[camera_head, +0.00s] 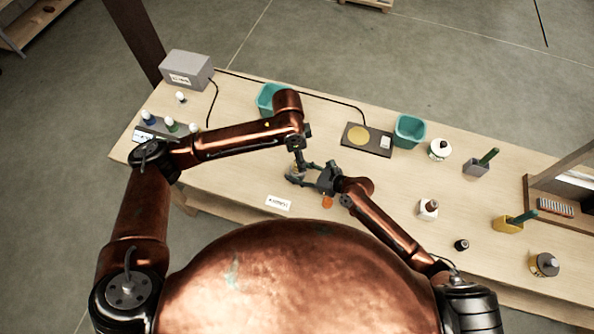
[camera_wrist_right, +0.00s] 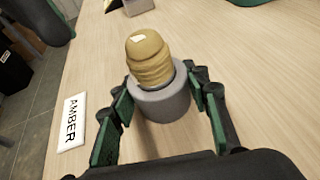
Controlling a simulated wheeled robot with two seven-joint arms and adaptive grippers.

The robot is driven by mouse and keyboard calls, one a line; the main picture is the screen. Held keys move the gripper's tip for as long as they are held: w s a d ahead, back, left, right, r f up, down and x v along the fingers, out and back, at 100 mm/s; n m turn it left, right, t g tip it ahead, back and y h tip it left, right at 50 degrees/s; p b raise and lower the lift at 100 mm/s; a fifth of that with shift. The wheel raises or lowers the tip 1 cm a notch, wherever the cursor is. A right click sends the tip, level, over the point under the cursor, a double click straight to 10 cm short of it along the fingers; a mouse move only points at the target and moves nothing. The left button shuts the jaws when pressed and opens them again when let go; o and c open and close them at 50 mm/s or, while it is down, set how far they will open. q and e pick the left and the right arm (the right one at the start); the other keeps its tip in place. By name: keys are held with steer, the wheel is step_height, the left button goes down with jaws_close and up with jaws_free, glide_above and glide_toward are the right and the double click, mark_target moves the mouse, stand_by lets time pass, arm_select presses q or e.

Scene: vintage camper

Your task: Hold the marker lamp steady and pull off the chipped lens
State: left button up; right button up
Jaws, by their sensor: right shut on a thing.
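The marker lamp stands upright on the bench, a round grey base (camera_wrist_right: 163,103) with a ribbed amber-yellow lens (camera_wrist_right: 148,58) on top. In the head view the lamp (camera_head: 297,175) is small and partly covered by my grippers. My right gripper (camera_head: 306,172) is shut on the grey base, with its fingers on both sides of it in the wrist view (camera_wrist_right: 160,95). My left gripper (camera_head: 299,162) points down right over the lens in the head view; its fingers are too small there to tell open from shut.
An AMBER card (camera_wrist_right: 72,122) lies beside the lamp. A small orange piece (camera_head: 327,201) lies close to my right gripper. Behind are teal bins (camera_head: 409,131) and a dark board with a yellow disc (camera_head: 358,135). Bottles and small holders stand to the right.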

arm_select(q)
steer(key=shift+w+a+r+y, duration=0.35)
steer(key=shift+w+r+y, duration=0.2)
steer(key=shift+y, duration=0.15)
steer(key=shift+f, duration=3.9)
steer(key=shift+c, duration=0.3)
jaws_close()
steer(key=shift+r, duration=0.2)
steer(key=shift+r, duration=1.35)
